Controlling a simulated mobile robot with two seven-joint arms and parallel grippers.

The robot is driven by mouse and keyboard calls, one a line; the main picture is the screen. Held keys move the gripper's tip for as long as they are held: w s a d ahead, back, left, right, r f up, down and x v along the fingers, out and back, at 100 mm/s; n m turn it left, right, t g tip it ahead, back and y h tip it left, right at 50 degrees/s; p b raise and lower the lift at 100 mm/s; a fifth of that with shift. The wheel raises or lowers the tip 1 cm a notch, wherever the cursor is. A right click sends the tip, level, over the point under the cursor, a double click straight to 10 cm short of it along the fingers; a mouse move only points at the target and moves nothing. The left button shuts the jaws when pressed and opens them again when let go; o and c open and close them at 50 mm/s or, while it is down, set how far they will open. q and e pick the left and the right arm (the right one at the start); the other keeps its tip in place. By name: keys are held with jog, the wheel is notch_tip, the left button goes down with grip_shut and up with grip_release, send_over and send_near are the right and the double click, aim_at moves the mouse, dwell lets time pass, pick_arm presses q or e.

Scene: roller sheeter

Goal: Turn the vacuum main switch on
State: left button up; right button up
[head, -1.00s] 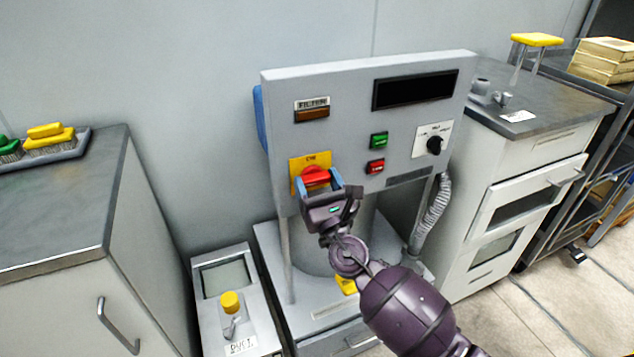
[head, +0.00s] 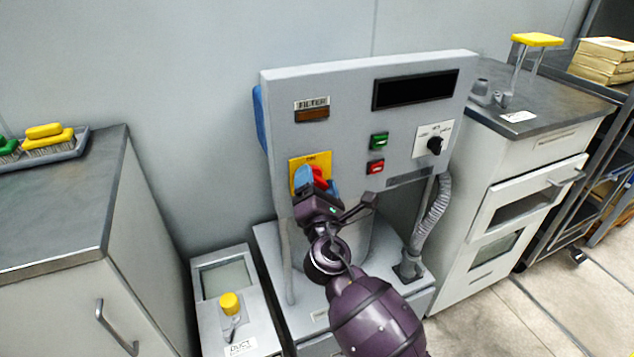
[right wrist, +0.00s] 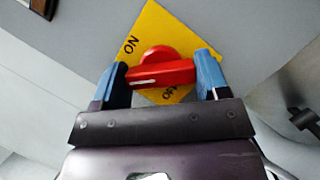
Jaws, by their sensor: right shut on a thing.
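The vacuum main switch is a red rotary handle (head: 319,176) on a yellow plate (head: 323,159) at the lower left of the grey panel. My right gripper (head: 318,182) is shut on the red handle, with a blue finger at each end of it. In the right wrist view the handle (right wrist: 162,72) sits between both fingertips (right wrist: 161,78). The yellow plate (right wrist: 152,22) appears tilted there, with ON at upper left and OFF partly covered below the handle. The handle lies at an angle to the plate's edges. My left gripper is not in view.
The panel also carries a dark display (head: 415,90), green (head: 379,141) and red (head: 375,167) buttons, and a black selector knob (head: 434,145). A grey hose (head: 438,210) hangs at right. A low unit with a yellow knob (head: 229,303) stands at lower left. Counters flank the machine.

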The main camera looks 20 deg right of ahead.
jog(key=shift+r+m+g+h, duration=0.15)
jog(key=shift+m+g+h, duration=0.3)
jog(key=shift+m, duration=0.75)
jog(key=m+p, duration=0.1)
jog(key=m, duration=0.1)
jog(key=m+g+p, duration=0.1)
jog(key=m, duration=0.1)
jog(key=shift+r+g+h, duration=0.1)
jog(key=shift+g+h, duration=0.15)
jog(key=shift+m+g+p, duration=0.6)
jog(key=shift+m+p, duration=0.05)
jog(key=shift+m, duration=0.75)
jog(key=shift+f+m, duration=0.2)
jog(key=shift+m, duration=0.1)
